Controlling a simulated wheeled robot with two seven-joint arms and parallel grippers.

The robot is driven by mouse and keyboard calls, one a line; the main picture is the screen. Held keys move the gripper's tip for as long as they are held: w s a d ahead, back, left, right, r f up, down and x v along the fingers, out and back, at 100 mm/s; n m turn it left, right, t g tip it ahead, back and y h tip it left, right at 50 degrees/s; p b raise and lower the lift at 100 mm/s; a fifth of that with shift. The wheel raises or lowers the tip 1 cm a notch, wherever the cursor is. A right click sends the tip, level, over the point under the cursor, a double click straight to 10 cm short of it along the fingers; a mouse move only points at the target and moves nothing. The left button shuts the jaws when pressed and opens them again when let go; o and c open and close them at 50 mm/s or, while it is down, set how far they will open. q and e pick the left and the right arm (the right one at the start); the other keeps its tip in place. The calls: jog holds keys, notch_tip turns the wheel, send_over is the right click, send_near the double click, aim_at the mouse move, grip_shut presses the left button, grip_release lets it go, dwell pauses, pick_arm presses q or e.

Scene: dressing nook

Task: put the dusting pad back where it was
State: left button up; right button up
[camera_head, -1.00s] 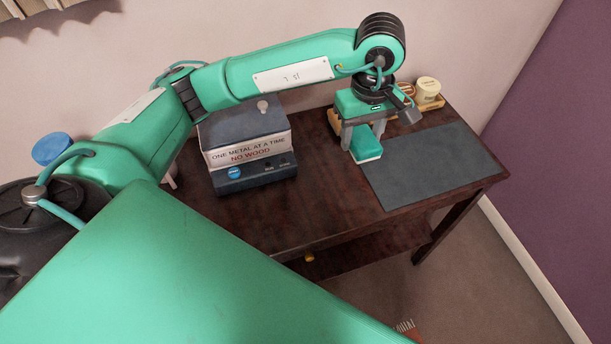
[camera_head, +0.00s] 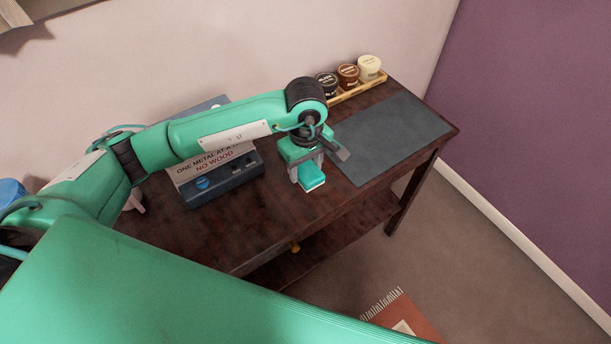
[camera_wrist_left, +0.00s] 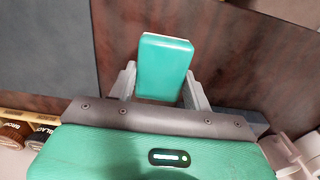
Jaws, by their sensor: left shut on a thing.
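The dusting pad (camera_head: 312,178) is a teal block with a pale underside. My left gripper (camera_head: 307,168) is shut on it, with one grey finger on each side. In the head view they are over the dark wooden table (camera_head: 250,225), between the grey-blue machine and the dark mat. The left wrist view shows the pad (camera_wrist_left: 164,66) between the fingers, with wood beyond and the mat's edge to the left. I cannot tell how far the pad is above the table. My right gripper is not in view.
The dark mat (camera_head: 390,135) covers the table's right part. A wooden tray (camera_head: 358,93) with three jars stands behind it. The machine (camera_head: 225,182), with a sign reading "NO WOOD", stands left of the pad, partly behind my arm. Bare wood lies in front.

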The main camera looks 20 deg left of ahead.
aim_at(306, 181)
pick_arm(q)
jog(key=shift+f, duration=1)
notch_tip(306, 181, down, 3)
jog(key=shift+f, duration=0.4)
jog(key=o, duration=0.6)
jog(key=shift+c, duration=0.2)
jog(key=o, duration=0.4)
jog(key=shift+o, duration=0.2)
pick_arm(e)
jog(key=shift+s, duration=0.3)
